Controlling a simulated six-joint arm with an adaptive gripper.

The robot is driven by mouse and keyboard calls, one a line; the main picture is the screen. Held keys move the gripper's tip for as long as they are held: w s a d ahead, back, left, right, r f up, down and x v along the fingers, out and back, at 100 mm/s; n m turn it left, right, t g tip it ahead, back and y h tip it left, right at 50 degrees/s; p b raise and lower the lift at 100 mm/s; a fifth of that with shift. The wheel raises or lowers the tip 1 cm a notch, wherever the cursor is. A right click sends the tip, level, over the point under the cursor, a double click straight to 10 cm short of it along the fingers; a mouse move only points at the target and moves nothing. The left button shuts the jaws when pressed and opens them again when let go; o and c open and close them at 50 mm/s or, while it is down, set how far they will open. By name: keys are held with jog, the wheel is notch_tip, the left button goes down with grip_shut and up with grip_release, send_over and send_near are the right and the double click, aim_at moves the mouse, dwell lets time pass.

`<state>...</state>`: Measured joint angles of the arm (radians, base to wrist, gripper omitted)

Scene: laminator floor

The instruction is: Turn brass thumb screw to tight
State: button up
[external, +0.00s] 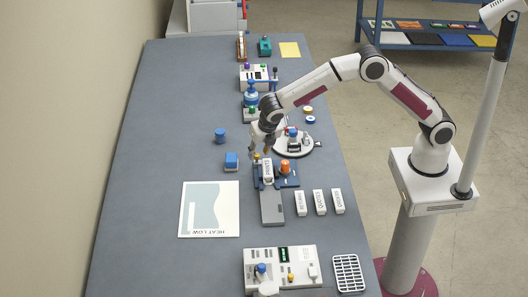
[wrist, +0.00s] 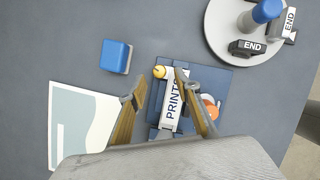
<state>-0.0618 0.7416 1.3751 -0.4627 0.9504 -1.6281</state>
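The brass thumb screw (wrist: 160,71) is a small round yellow knob at the upper end of a white block marked "PRINT…" (wrist: 172,108), whose last letters are partly hidden. The block sits on a blue base plate (wrist: 225,78); the fixture also shows in the external view (external: 288,181). My gripper (wrist: 160,79) is open, pointing down, with one finger on each side of the screw and block in the wrist view. In the external view my gripper (external: 262,146) hangs just above the screw (external: 256,156). I cannot tell whether the fingers touch it.
An orange knob (external: 285,165) stands on the plate's right, partly hidden in the wrist view. A blue-topped block (wrist: 116,56) and a printed sheet (external: 209,209) lie left. A round white turntable (wrist: 225,20) with "END" blocks is close behind. Several white labelled blocks (external: 319,202) lie in front.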

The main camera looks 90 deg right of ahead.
jog(key=s+a, duration=0.1)
jog(key=a, duration=0.2)
jog(key=s+a, duration=0.1)
jog(key=a, duration=0.3)
jog(key=s+a, duration=0.2)
jog(key=a, duration=0.1)
jog(key=shift+s+a, duration=0.1)
jog(key=shift+a, duration=0.1)
jog(key=d+m, duration=0.1)
jog(key=d, duration=0.2)
jog(key=d+r, duration=0.1)
jog(key=d, duration=0.2)
jog(key=d+m, duration=0.1)
jog(key=d, duration=0.2)
jog(key=shift+s+d+r+m, duration=0.2)
jog(key=shift+r+m, duration=0.1)
jog(key=shift+r, duration=0.1)
jog(key=s+d+r+m+y, duration=0.2)
jog(key=d+m+y, duration=0.1)
jog(key=d+m, duration=0.35)
jog(key=w+m+t+y, duration=0.1)
jog(key=m, duration=0.2)
jog(key=w+a+r+m+y, duration=0.1)
jog(key=m, duration=0.2)
jog(key=w+a+r+m+t, duration=0.1)
jog(key=m, duration=0.2)
jog(key=shift+w+r+t+y, duration=0.1)
jog(key=shift+w+t+y, duration=0.2)
jog(key=shift+w+y, duration=0.1)
jog(key=shift+x, duration=3.9)
